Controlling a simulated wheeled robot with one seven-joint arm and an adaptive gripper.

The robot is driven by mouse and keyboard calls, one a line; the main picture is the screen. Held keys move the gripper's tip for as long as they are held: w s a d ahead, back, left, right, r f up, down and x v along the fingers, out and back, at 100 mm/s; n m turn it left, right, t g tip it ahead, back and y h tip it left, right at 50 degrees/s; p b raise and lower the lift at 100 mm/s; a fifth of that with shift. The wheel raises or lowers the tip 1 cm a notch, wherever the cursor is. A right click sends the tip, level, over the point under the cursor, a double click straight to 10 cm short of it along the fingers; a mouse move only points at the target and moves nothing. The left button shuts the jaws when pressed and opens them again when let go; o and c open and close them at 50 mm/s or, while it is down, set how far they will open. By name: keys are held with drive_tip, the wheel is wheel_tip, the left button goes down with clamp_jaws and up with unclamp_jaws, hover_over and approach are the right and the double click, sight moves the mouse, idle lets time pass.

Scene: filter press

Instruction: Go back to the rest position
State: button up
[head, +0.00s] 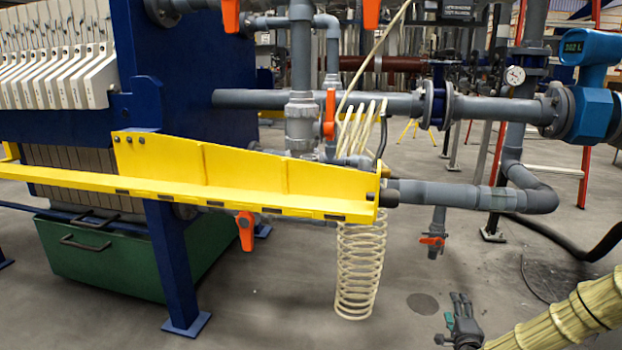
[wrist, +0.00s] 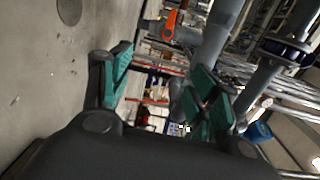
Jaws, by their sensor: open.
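My gripper (head: 462,312) is low at the bottom right of the head view, in front of the bare floor. Its arm comes in from the right edge in a cream ribbed sleeve (head: 560,322). In the wrist view my gripper (wrist: 158,88) has its two green-padded fingers spread well apart with nothing between them. It touches nothing that I can see. The filter press (head: 185,55) with its blue frame and white plates stands at the left, apart from my gripper.
A yellow guard rail (head: 225,172) juts across the middle left. A cream coiled hose (head: 360,270) hangs to the floor. Grey pipes with an orange-handled valve (head: 432,241) stand behind my gripper. A green bin (head: 105,258) is under the press. The floor around my gripper is clear.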

drive_tip(key=s+a+f+n+g+y, duration=0.35)
drive_tip(key=s+a+f+n, duration=0.25)
drive_tip(key=s+a+f, duration=0.45)
drive_tip(key=s+a+f+n+g+y, duration=0.2)
drive_tip(key=s+a+f+n+g, duration=0.5)
drive_tip(key=s+a, duration=0.5)
drive_tip(key=s+f+n+g+h+p, duration=0.15)
drive_tip(key=s+n+g, duration=0.55)
drive_tip(key=s, duration=2.4)
wheel_tip(320, 180, up, 38)
drive_tip(key=p, duration=3.7)
drive_tip(key=shift+s+h+p, duration=0.15)
drive_tip(key=shift+h+p, duration=0.15)
